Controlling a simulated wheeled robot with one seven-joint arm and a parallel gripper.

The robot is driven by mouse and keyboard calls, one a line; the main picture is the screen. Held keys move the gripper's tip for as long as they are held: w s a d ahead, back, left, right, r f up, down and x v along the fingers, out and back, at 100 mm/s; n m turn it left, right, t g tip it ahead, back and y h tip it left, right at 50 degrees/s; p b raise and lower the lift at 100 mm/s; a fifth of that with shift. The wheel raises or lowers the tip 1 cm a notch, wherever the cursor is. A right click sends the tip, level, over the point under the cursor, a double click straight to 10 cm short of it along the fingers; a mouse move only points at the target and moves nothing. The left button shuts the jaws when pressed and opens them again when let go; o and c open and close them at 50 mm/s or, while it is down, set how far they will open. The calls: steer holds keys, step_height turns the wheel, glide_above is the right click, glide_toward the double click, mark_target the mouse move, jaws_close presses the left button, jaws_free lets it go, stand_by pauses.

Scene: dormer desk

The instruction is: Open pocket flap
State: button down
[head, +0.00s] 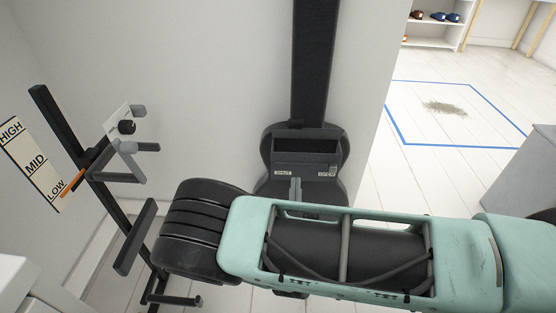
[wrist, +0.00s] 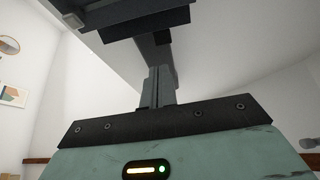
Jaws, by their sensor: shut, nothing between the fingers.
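A dark pocket-like panel (head: 306,145) hangs below a broad black vertical band against the pale wall in the head view. Its lower edge carries a small SHUT label at the left and an OPEN label at the right. I cannot tell the flap's edge or its position for sure. My gripper (head: 296,184) shows as narrow grey fingers rising behind my arm, in front of the panel's lower part. In the wrist view my gripper (wrist: 158,75) is shut and empty, pointing up below dark slabs (wrist: 130,18). Whether it touches them is unclear. My arm hides the area below.
A black stand (head: 70,130) with grey brackets is at the left, beside a HIGH, MID, LOW scale (head: 34,163); an orange pointer (head: 72,183) is near LOW. A blue floor outline (head: 398,130) and a shelf (head: 432,30) are at the right. Open floor lies there.

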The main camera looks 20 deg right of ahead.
steer(key=b, duration=0.3)
glide_toward(297, 125)
steer(key=x, duration=0.6)
steer(key=shift+w+d, duration=0.1)
steer(key=shift+w, duration=0.35)
steer(key=shift+r+p, duration=0.1)
steer(key=shift+p, duration=0.25)
